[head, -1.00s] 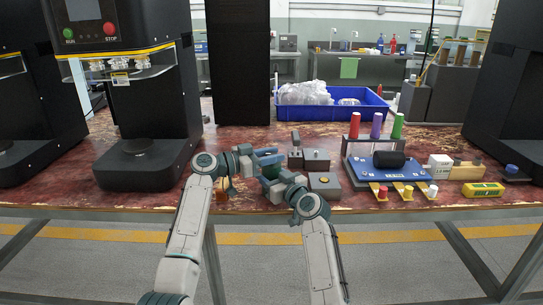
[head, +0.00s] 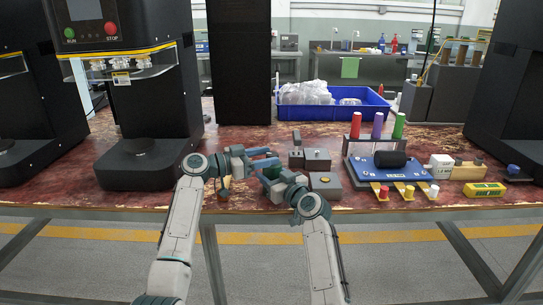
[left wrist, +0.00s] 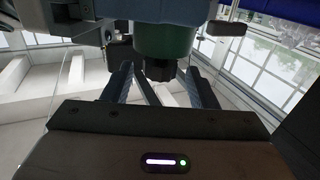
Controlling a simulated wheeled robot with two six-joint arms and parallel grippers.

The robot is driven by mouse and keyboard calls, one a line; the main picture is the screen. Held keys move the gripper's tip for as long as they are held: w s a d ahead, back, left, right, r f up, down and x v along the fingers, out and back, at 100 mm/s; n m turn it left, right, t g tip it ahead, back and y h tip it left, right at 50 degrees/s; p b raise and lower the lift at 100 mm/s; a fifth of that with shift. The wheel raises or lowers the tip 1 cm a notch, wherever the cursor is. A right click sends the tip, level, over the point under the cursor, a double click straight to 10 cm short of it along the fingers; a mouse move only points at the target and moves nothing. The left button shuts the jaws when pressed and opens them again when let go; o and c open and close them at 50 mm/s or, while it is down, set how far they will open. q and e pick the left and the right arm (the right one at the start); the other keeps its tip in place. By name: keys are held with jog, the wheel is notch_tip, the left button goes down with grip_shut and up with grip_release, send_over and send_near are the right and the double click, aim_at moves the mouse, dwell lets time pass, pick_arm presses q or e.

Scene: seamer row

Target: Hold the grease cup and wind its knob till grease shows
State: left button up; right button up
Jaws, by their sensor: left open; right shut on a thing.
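In the left wrist view the grease cup's green body (left wrist: 166,38) hangs at the top, with its dark knob (left wrist: 159,69) below. My left gripper (left wrist: 160,78) is open, its two fingers apart on either side of the knob; contact cannot be told. In the head view my left gripper (head: 272,157) points right, just above my right gripper (head: 263,177). My right gripper is shut on the grease cup, which is largely hidden by the grippers in the head view.
A grey box with a yellow button (head: 324,181) and another grey box (head: 317,159) stand right of the grippers. Further right is a blue board (head: 365,178) with colored tubes behind. A blue bin (head: 351,112) stands at the back. A black machine (head: 143,150) stands left.

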pick_arm(q)
jog(key=v, duration=0.9)
jog(key=shift+a, duration=0.3)
jog(key=shift+s, duration=0.1)
jog(key=s+d+n+t+y, duration=0.3)
jog(key=s+n+t+y, duration=0.1)
jog(key=t, duration=0.2)
jog(key=x, duration=1.2)
jog(key=shift+w+f, duration=0.1)
jog(key=shift+f, duration=0.15)
jog(key=shift+a, duration=0.1)
jog(key=c, duration=1)
